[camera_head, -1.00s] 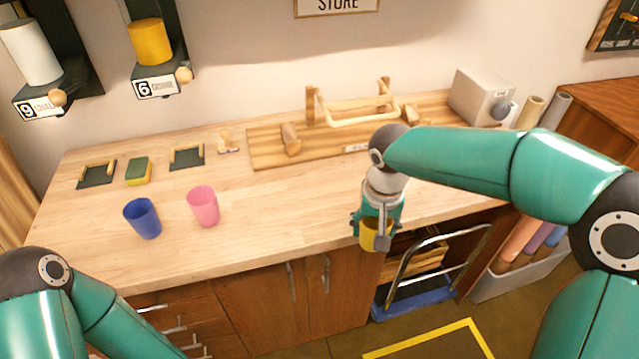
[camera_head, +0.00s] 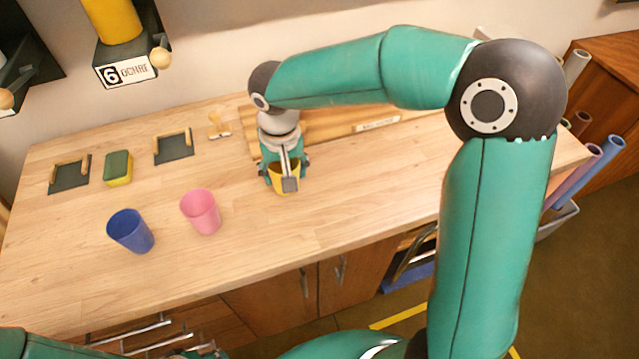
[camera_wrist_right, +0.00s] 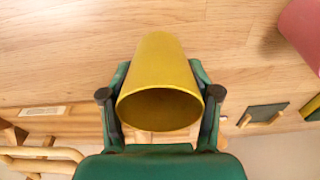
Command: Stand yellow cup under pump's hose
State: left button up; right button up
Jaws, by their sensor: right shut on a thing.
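The yellow cup (camera_head: 283,179) is between the fingers of my right gripper (camera_head: 285,172), over the worktop to the right of the pink cup. I cannot tell whether its base touches the wood. In the right wrist view the yellow cup (camera_wrist_right: 160,70) has its open mouth towards the camera, with a finger of my right gripper (camera_wrist_right: 160,85) shut on each side. No pump or hose can be made out; my right arm covers much of the back and right of the table. My left gripper is not in view.
A pink cup (camera_head: 201,212) and a blue cup (camera_head: 131,231) stand on the worktop (camera_head: 225,277). Behind them are a green-yellow sponge (camera_head: 118,168) and two dark holders (camera_head: 173,147) (camera_head: 69,176). An ochre dispenser (camera_head: 122,68) hangs on the wall. The front middle of the worktop is clear.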

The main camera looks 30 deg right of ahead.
jog(key=shift+w+a+r, duration=0.1)
jog(key=shift+a, duration=0.25)
jog(key=s+d+r+m+b, duration=0.1)
jog(key=s+d+r+m, duration=0.15)
jog(key=r+m, duration=0.4)
jog(key=s+d+r+m+b, duration=0.1)
jog(key=d+r+m, duration=0.2)
jog(key=r, duration=0.6)
jog(key=shift+n+g+h, duration=0.25)
jog(key=shift+g+h, duration=0.15)
notch_tip(320, 180, down, 14)
jog(key=shift+a+f+b, duration=0.1)
jog(key=shift+b, duration=0.5)
jog(key=shift+f, duration=2.3)
jog(key=shift+f, duration=0.15)
jog(key=o, duration=1.1)
